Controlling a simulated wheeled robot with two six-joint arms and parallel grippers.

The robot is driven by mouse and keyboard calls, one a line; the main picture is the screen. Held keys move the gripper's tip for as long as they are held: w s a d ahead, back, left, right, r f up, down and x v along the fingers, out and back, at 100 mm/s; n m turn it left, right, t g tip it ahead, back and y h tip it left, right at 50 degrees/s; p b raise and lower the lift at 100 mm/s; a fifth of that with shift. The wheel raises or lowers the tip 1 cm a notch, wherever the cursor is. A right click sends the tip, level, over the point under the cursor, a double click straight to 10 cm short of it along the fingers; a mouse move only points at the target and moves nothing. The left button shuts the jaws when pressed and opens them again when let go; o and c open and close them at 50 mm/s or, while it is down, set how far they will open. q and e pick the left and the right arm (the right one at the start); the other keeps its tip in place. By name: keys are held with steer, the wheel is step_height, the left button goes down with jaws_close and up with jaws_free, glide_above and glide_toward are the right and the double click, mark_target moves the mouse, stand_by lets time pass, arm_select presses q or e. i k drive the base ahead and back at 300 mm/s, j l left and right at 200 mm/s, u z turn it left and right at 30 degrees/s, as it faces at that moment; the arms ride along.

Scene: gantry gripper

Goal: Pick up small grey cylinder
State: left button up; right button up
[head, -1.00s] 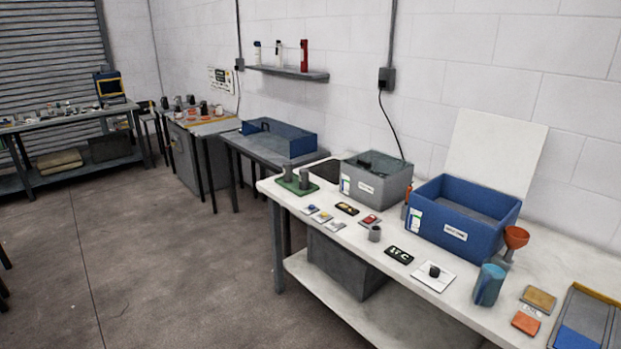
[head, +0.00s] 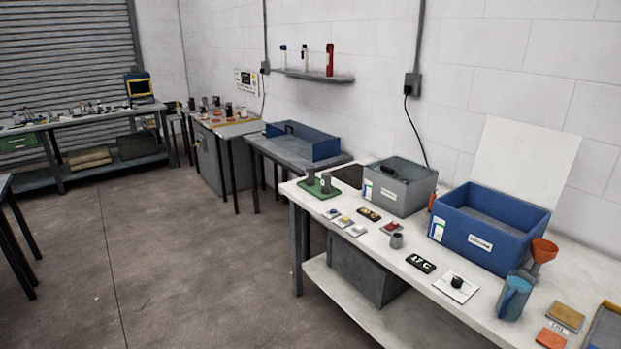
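A small grey cylinder (head: 397,241) stands upright on the white workbench (head: 385,273), near its front edge. It looks hollow at the top. Two other grey cylinders, one on the left (head: 310,177) and one on the right (head: 326,183), stand on a green base (head: 318,191) at the bench's far left end. Neither of my grippers shows in the head view.
A grey bin (head: 399,190) and a blue bin (head: 487,232) stand behind the small cylinder. The floor (head: 200,280) left of the bench is clear.

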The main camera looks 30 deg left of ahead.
mark_target(309, 169)
steer(key=i+j, duration=0.45)
steer(key=i+j+u, duration=0.15)
steer(key=i+j, duration=0.25)
steer(key=i, duration=0.3)
steer(key=i+j, duration=0.4)
steer(key=i, duration=0.15)
steer(key=u, duration=0.05)
